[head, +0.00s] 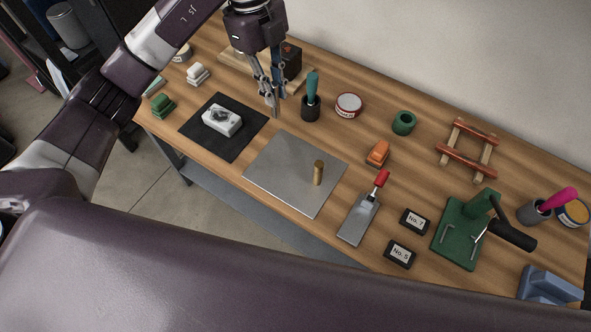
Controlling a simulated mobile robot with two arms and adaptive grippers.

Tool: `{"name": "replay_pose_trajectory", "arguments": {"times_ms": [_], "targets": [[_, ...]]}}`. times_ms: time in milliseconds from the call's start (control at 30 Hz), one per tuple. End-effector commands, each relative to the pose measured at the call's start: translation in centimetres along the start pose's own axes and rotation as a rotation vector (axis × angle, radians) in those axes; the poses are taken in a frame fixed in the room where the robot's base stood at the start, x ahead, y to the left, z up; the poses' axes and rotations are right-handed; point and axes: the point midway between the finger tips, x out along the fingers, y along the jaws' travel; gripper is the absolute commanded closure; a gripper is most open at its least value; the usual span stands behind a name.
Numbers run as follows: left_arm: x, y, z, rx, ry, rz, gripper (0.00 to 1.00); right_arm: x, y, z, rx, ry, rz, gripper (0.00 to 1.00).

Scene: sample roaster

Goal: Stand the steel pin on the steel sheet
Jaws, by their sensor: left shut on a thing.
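The steel sheet (275,165) lies flat on the wooden bench near its front edge. A brass-coloured pin (318,174) stands upright on its right part. My left gripper (274,108) points down above the bench, behind the sheet's far left edge in the picture. It is shut on a thin grey piece that looks like the steel pin; the fingers hide most of it, and its exact tilt is hard to tell. My right gripper is not in view.
A black mat (213,146) with a white block (222,120) lies left of the sheet. A dark cup with a teal-handled tool (311,101) stands close right of the gripper. The sheet's left part is bare.

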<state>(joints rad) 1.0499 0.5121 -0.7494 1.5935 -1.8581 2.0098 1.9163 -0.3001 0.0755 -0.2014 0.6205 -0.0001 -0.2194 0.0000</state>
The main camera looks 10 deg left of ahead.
Motion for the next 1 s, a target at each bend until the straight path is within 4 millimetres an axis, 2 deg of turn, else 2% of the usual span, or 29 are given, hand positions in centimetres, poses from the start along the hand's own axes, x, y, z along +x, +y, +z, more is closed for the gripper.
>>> {"name": "replay_pose_trajectory", "arguments": {"times_ms": [100, 267, 700, 833, 1000], "targets": [[0.5, -0.1, 0.0, -0.108, 0.001, -0.023, 1.0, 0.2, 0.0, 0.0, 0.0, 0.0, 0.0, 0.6], [1.9, -0.1, 0.2, -0.162, 0.003, -0.031, 1.0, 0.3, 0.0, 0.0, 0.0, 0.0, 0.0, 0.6], [12.8, 0.0, 2.4, -0.164, 0.002, -0.027, 1.0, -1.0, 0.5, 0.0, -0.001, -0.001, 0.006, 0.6], [15.0, 0.0, 2.9, -0.162, 0.0, -0.03, 1.0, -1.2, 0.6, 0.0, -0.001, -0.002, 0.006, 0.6], [16.2, -0.1, 3.2, -0.161, -0.001, -0.032, 1.0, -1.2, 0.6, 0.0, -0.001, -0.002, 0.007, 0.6]]}}
